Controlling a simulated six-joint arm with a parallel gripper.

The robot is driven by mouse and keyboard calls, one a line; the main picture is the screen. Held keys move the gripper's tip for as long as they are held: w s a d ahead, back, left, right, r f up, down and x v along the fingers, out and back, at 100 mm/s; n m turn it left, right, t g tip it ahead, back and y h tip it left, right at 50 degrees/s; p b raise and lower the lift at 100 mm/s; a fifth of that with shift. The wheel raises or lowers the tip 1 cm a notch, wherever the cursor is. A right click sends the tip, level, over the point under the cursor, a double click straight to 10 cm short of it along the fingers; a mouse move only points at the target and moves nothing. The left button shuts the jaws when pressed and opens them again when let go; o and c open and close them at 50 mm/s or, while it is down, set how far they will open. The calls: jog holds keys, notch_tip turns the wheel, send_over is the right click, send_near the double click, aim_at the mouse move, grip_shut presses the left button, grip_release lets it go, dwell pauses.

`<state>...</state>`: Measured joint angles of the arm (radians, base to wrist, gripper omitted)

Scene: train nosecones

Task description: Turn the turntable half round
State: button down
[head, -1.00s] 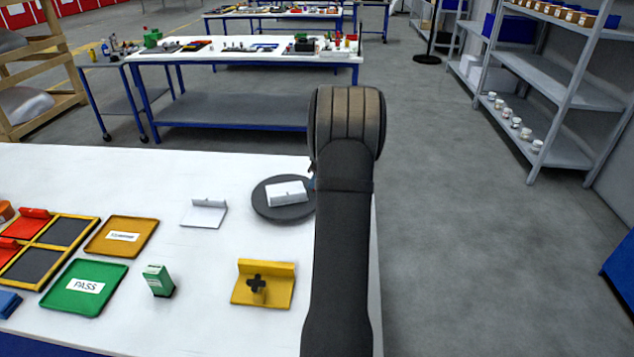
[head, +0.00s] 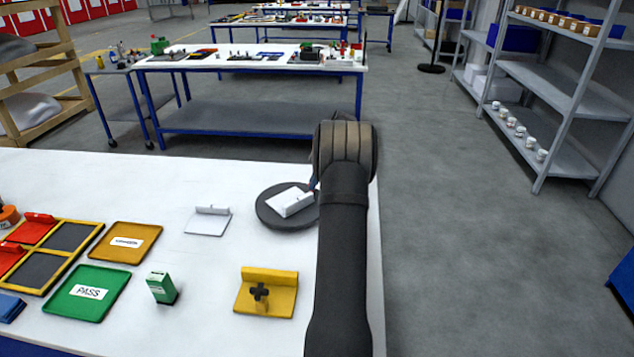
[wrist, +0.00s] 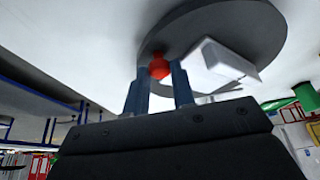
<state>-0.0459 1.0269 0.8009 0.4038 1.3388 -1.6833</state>
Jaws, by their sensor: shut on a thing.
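The turntable is a dark grey round disc (head: 268,213) near the right edge of the white table. A white block (head: 293,201) lies on it, turned at a slant. In the wrist view the disc (wrist: 262,28) bears the white block (wrist: 230,58) and a red round knob (wrist: 159,66) near its rim. My gripper (wrist: 160,78) has its two blue fingers on either side of the knob, shut on it. In the head view my arm hides most of the gripper and the knob.
On the table (head: 215,265) stand a white angled plate (head: 208,221), a yellow fixture (head: 266,294), a green box (head: 161,288), a green PASS tray (head: 86,293), an orange tray (head: 126,242) and a yellow-framed tray (head: 72,237). Table around the disc's left is clear.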

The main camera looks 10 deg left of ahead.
aim_at(294, 186)
jog(key=shift+w+a+n+g+h, duration=0.15)
jog(key=shift+w+a+n+g, duration=0.35)
jog(key=shift+a+n, duration=0.45)
jog(key=shift+w+a+n+g+h, duration=0.25)
jog(key=shift+w+a+n, duration=0.35)
jog(key=shift+n, duration=0.65)
jog(key=shift+w+a+n+g, duration=0.15)
jog(key=shift+a+n+g, duration=0.2)
jog(key=shift+a+n, duration=0.4)
jog(key=shift+w+a+n+g, duration=0.15)
jog(key=shift+a+n+g, duration=0.25)
jog(key=shift+n, duration=0.45)
jog(key=shift+a+h, duration=0.2)
jog(key=shift+h, duration=0.1)
jog(key=c, duration=1.2)
grip_release()
jog(key=shift+r, duration=0.1)
